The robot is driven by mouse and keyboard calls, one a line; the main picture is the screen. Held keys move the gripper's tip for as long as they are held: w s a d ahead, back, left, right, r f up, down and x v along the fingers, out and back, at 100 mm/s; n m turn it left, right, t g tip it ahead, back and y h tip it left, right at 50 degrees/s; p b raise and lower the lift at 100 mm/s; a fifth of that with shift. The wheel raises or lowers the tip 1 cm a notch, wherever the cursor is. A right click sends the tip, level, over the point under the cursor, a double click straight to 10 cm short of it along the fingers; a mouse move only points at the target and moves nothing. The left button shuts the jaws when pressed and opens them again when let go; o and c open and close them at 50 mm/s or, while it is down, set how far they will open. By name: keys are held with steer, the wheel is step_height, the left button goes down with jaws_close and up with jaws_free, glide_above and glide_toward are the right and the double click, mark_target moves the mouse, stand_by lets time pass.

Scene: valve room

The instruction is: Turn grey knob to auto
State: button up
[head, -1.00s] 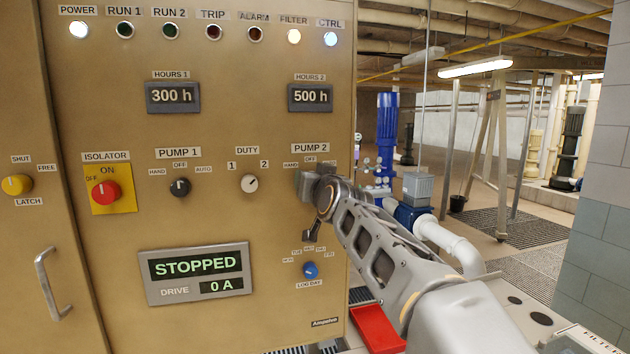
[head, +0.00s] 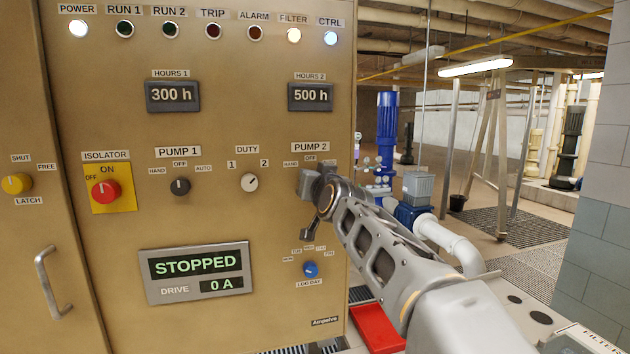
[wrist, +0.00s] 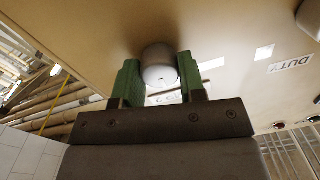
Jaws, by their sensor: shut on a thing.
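My gripper (head: 310,183) is at the PUMP 2 selector on the tan panel, under the HAND and OFF labels. In the wrist view its green fingers (wrist: 160,84) are shut on the light grey knob (wrist: 159,62), one on each side. In the head view the gripper and wrist hide this knob and its AUTO label, so I cannot tell its setting. The PUMP 1 knob (head: 180,186) is dark grey and stands free under HAND, OFF and AUTO labels.
The DUTY knob (head: 249,182) is left of my gripper, and the blue LOG DAY knob (head: 310,269) is below it. The red isolator knob (head: 105,191) and STOPPED display (head: 195,272) are farther left. Pipes and a blue pump (head: 387,130) stand beyond the panel's right edge.

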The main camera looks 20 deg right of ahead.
steer(key=shift+m, duration=4.1)
steer(key=shift+f, duration=0.1)
steer(key=o, duration=0.9)
steer(key=s+p, duration=0.1)
steer(key=s, duration=1.3)
steer(key=shift+d+f, duration=0.1)
steer(key=shift+d, duration=0.05)
